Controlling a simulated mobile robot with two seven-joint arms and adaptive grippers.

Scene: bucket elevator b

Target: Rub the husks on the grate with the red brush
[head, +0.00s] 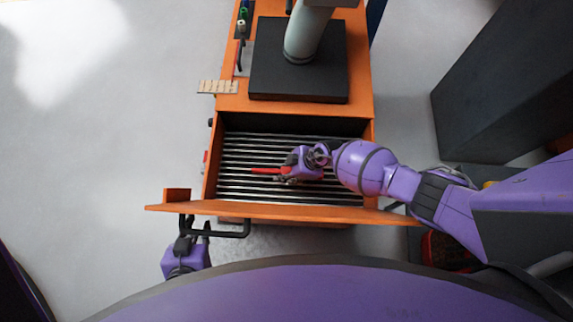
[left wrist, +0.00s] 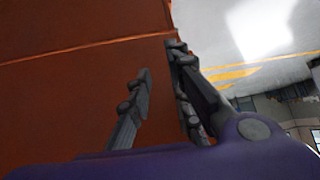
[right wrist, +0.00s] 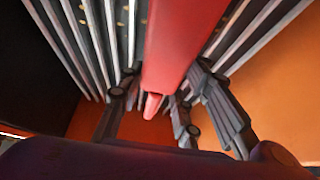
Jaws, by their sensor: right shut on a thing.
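The red brush (head: 268,170) lies low over the metal grate (head: 240,188), near its middle. My right gripper (head: 296,172) is shut on the brush; the right wrist view shows the red brush (right wrist: 185,45) between its fingers. Whether the bristles touch the bars is hidden. Small yellowish specks, possibly husks (right wrist: 122,25), show between bars in the right wrist view. My left gripper (head: 196,232) is by the black handle (head: 232,234) on the front of the orange box. In the left wrist view its fingers (left wrist: 160,95) are apart with nothing between them, facing an orange panel.
The orange box's front ledge (head: 290,211) runs below the grate. A black block with a grey column (head: 300,80) stands behind it. A perforated tan strip (head: 217,87) sticks out at left. A large dark cabinet (head: 490,90) stands at right. Floor at left is clear.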

